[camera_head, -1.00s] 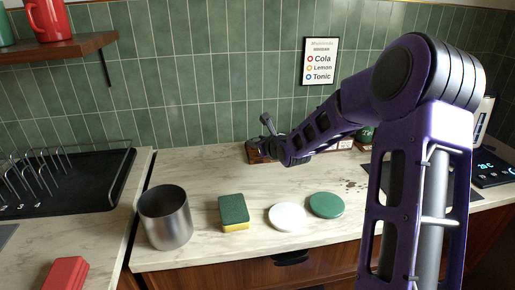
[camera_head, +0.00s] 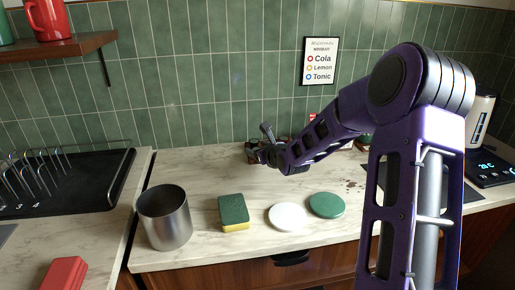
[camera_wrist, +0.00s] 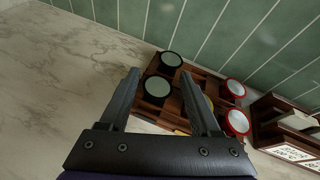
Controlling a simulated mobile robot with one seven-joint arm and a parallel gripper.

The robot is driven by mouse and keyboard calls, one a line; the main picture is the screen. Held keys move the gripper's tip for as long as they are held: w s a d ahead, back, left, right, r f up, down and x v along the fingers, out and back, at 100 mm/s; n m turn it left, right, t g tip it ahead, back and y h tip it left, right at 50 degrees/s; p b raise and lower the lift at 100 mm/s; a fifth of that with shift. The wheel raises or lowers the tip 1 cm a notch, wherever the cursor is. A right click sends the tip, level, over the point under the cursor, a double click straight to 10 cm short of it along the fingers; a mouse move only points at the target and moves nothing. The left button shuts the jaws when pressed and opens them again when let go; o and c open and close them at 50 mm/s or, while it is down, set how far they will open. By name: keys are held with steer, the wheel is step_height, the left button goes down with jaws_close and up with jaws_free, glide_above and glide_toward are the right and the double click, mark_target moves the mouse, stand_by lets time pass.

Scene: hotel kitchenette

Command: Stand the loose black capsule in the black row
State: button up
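A dark wooden capsule rack (camera_wrist: 205,75) stands against the tiled wall in the wrist view; in the head view it is mostly hidden behind my gripper. Two black-rimmed capsules with pale tops show at its left end: one nearer the wall (camera_wrist: 172,59), one nearer me (camera_wrist: 157,88). I cannot tell whether the nearer one is fully seated. Red-rimmed capsules (camera_wrist: 235,87) stand to the right, and yellow ones are mostly hidden behind my right finger. My gripper (camera_wrist: 160,73) is open, its fingers on either side of the nearer black capsule, with visible gaps. The gripper also shows in the head view (camera_head: 265,145).
A second wooden holder with labels (camera_wrist: 290,130) stands right of the rack. On the counter are a steel canister (camera_head: 165,217), a sponge (camera_head: 234,212), a white disc (camera_head: 288,217) and a green disc (camera_head: 327,205). The counter left of the rack is clear.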

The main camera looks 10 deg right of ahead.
steer(key=shift+o, duration=0.2)
steer(key=shift+r, duration=0.1)
steer(key=shift+r, duration=0.3)
steer(key=p+v, duration=0.1)
steer(key=v, duration=0.2)
steer(key=p+v, duration=0.1)
steer(key=v, duration=0.3)
steer(key=p+v, duration=0.1)
steer(key=v, duration=0.2)
steer(key=shift+s+d+r, duration=0.1)
steer(key=shift+s+r, duration=0.15)
steer(key=shift+r, duration=0.15)
steer(key=shift+s+d+r+p, duration=0.15)
steer(key=shift+s+p, duration=0.2)
steer(key=shift+s, duration=0.35)
steer(key=shift+w, duration=0.1)
